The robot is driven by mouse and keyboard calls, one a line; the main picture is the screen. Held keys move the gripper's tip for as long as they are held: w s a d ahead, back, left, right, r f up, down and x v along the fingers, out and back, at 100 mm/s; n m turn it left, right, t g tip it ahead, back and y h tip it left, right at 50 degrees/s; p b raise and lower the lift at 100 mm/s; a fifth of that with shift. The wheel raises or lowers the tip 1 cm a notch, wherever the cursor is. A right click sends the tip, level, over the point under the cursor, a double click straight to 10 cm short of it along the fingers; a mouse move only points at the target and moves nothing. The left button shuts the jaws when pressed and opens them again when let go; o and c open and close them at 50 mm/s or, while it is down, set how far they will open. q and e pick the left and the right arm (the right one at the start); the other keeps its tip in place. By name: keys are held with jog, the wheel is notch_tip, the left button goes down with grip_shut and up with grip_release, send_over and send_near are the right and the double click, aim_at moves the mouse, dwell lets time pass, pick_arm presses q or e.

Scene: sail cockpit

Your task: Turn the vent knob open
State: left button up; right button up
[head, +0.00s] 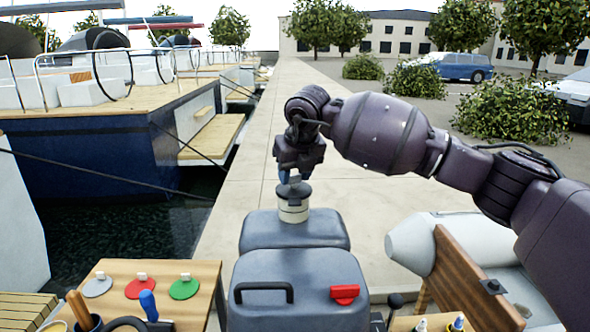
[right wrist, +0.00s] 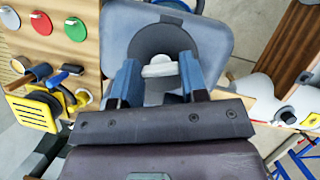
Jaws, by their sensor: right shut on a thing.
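The vent knob (head: 294,190) is a dark round disc with a white bar handle, on a cream neck on top of a blue-grey tank (head: 293,231). In the right wrist view the knob (right wrist: 160,68) shows its white bar crosswise between the blue fingers. My right gripper (head: 296,173) comes down from above and is shut on the bar, one finger at each end; the fingers also show in the right wrist view (right wrist: 160,77). How firmly the fingers touch is hard to see. My left gripper is not in view.
A nearer blue-grey tank with a black handle (head: 264,292) and a red cap (head: 345,292) stands in front. At left, a wooden board (head: 205,272) bears white, red and green discs. A brown plank (head: 470,281) and a pale rounded float (head: 420,243) are at right.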

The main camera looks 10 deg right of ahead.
jog(key=shift+r+n+y, duration=0.15)
jog(key=shift+n+y, duration=0.25)
jog(key=shift+n, duration=0.6)
jog(key=n+y, duration=0.1)
jog(key=n, duration=0.1)
jog(key=shift+d+n+g+p, duration=0.1)
jog(key=shift+n+g+p, duration=0.2)
jog(key=shift+g+p, duration=0.1)
jog(key=shift+f+n+g, duration=0.2)
jog(key=shift+n+g, duration=0.1)
jog(key=shift+n, duration=0.6)
jog(key=n, duration=0.2)
jog(key=n+g+y+b, duration=0.1)
jog(key=n, duration=0.2)
jog(key=shift+w+f+g, duration=0.1)
jog(key=shift+w+g, duration=0.05)
jog(key=shift+g, duration=0.15)
jog(key=shift+n+g+y+b, duration=0.3)
jog(key=shift+n+b, duration=0.2)
jog(key=shift+n, duration=0.5)
jog(key=o, duration=0.9)
jog(key=shift+o, duration=0.2)
jog(key=shift+r, duration=0.2)
